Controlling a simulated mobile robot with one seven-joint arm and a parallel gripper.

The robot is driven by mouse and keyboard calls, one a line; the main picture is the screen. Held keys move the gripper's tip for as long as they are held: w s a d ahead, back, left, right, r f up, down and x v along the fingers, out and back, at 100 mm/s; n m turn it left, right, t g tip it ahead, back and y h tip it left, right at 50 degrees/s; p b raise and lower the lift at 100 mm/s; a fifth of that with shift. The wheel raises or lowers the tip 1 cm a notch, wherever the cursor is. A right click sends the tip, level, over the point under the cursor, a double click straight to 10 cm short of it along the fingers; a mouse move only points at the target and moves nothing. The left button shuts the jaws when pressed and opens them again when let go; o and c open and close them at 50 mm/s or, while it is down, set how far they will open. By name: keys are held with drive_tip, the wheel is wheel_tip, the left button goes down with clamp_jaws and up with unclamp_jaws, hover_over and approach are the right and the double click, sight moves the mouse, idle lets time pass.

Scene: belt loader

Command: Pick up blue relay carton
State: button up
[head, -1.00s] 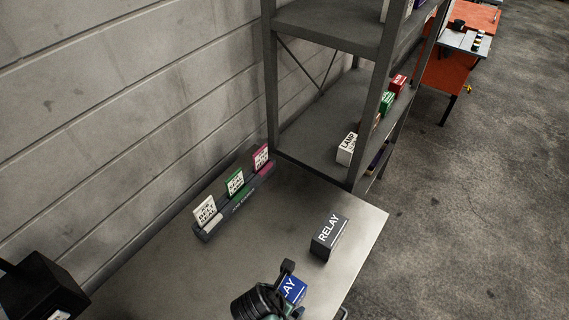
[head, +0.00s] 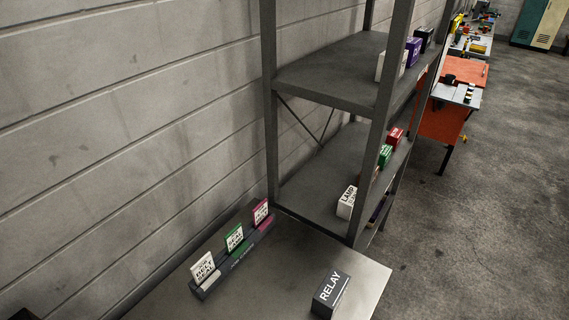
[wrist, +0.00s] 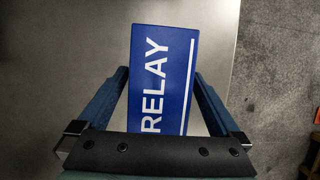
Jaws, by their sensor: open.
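The blue relay carton (wrist: 163,75) lies in the wrist view on the grey table, its white RELAY label facing up toward the camera. My gripper (wrist: 160,80) is open, with one blue finger on each side of the carton's near part. I cannot tell whether the fingers touch it. The carton's near end is hidden behind my gripper's dark crossbar. In the head view neither the blue carton nor my gripper shows. A black relay carton (head: 331,293) stands on the table near its right edge.
The table (head: 262,265) ends at a right edge above open floor. A card rack (head: 236,254) with several cards stands along the wall. A metal shelf (head: 318,188) behind holds a white lamp carton (head: 346,202) and other small cartons.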

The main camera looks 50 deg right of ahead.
drive_tip(key=shift+c, duration=0.2)
drive_tip(key=c, duration=1.4)
drive_tip(key=shift+r, duration=0.1)
